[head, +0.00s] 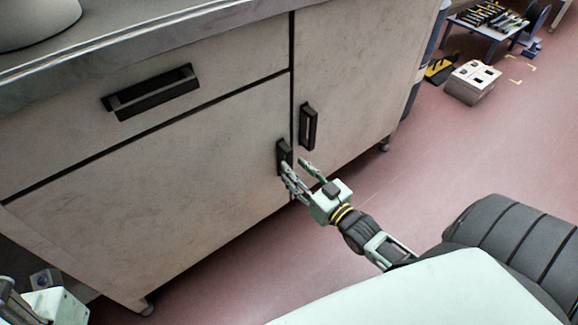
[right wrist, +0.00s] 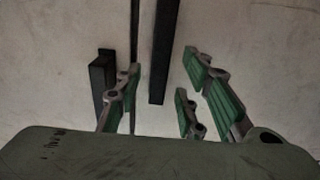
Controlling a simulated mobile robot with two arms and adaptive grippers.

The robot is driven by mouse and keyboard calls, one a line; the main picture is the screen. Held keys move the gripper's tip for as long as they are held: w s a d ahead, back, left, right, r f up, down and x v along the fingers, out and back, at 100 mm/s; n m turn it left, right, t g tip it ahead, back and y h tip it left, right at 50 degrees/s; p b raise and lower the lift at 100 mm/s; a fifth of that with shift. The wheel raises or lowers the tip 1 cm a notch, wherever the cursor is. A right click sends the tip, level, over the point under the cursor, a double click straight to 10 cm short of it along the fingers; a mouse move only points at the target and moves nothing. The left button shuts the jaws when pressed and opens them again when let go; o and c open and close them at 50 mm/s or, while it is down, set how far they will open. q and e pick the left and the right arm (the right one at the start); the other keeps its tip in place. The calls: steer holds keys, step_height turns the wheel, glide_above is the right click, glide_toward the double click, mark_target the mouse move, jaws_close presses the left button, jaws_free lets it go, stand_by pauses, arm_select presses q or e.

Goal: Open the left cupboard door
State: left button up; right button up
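The left cupboard door (head: 170,190) is a wide, pale, scuffed panel below a drawer, and looks closed. Its dark upright handle (head: 283,153) is near the door's right edge, partly covered by my right gripper's fingers. My right gripper (head: 299,168) is open in front of this handle; contact cannot be told. In the right wrist view, its green-padded fingers (right wrist: 160,90) are spread. One dark handle (right wrist: 164,50) lies in the gap between them and another (right wrist: 100,82) is partly behind the left finger. Part of my left gripper (head: 50,305) shows at the lower left; its fingers are unclear.
The right door (head: 350,75) has its own dark handle (head: 308,126), close beside the left one. A drawer (head: 230,50) with a dark handle is above the left door. The reddish floor (head: 400,190) is clear to the right. A pale box (head: 472,82) and low table (head: 485,27) stand farther back.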

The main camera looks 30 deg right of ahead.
mark_target(290, 164)
steer(key=shift+w+a+b, duration=0.1)
steer(key=shift+w+b, duration=0.45)
steer(key=shift+w, duration=1.35)
jaws_close()
